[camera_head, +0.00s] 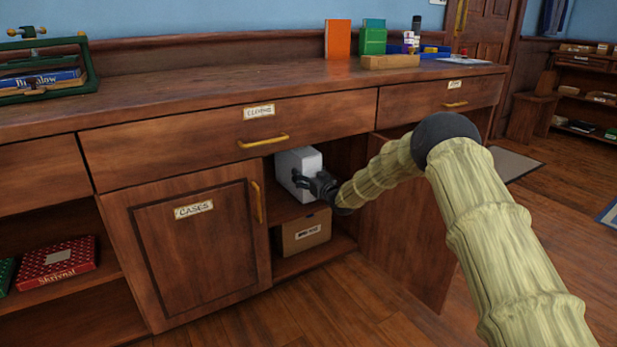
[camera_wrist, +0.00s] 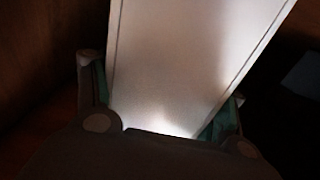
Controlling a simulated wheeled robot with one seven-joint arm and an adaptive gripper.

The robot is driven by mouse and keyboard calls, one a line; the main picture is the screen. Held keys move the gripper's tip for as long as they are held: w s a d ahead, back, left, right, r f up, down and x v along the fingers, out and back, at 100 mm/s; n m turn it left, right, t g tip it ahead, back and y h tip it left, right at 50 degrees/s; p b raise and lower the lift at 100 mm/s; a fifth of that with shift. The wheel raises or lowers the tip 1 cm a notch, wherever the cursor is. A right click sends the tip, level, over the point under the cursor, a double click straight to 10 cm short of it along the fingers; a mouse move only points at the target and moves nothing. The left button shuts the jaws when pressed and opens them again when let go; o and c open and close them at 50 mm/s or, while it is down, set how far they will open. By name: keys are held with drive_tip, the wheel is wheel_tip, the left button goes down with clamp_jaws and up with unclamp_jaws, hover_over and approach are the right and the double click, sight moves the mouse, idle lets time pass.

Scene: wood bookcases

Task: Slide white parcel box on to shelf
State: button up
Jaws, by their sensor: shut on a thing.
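The white parcel box (camera_head: 298,170) is inside the open compartment of the wooden cabinet, at the upper shelf (camera_head: 290,211). My gripper (camera_head: 303,181) reaches into the compartment and is shut on the box's near right side. In the wrist view the white box (camera_wrist: 185,70) fills the middle, tilted in the picture, with the gripper's fingers (camera_wrist: 165,120) on either side of it. Whether the box's underside rests fully on the shelf cannot be told.
A brown cardboard box (camera_head: 304,234) stands in the lower space beneath the shelf. The closed "Cases" door (camera_head: 195,250) is to the left. An open door (camera_head: 405,235) stands to the right, behind my arm. A drawer (camera_head: 235,125) is shut above.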

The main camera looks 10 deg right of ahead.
drive_tip(key=o, duration=1.3)
drive_tip(key=shift+o, duration=0.2)
drive_tip(key=shift+s, duration=0.15)
drive_tip(key=v, duration=1.1)
drive_tip(key=shift+s+d, duration=0.15)
drive_tip(key=shift+s, duration=0.2)
